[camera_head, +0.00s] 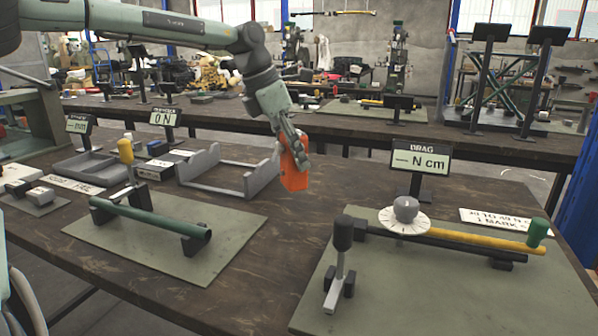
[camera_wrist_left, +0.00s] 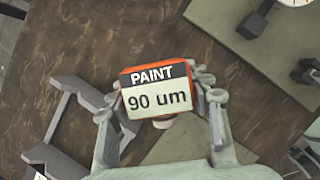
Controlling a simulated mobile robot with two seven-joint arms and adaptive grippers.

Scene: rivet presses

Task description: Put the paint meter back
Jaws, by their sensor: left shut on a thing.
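The paint meter (camera_head: 293,170) is an orange block held in the air above the wooden bench, near its back edge. In the left wrist view the paint meter (camera_wrist_left: 158,98) shows a display reading "PAINT 90 um". My left gripper (camera_head: 291,148) is shut on it, with fingers on both sides in the left wrist view (camera_wrist_left: 160,90). The meter hangs to the right of a grey open cradle (camera_head: 233,187), which also shows in the left wrist view (camera_wrist_left: 68,100). My right gripper is out of view.
A green mat (camera_head: 150,255) with a dark green tube (camera_head: 155,216) on supports lies front left. A larger mat (camera_head: 440,295) holds a dial, yellow bar and black supports. The "DRAG" display (camera_head: 421,159) stands to the right. Bare wood lies between the mats.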

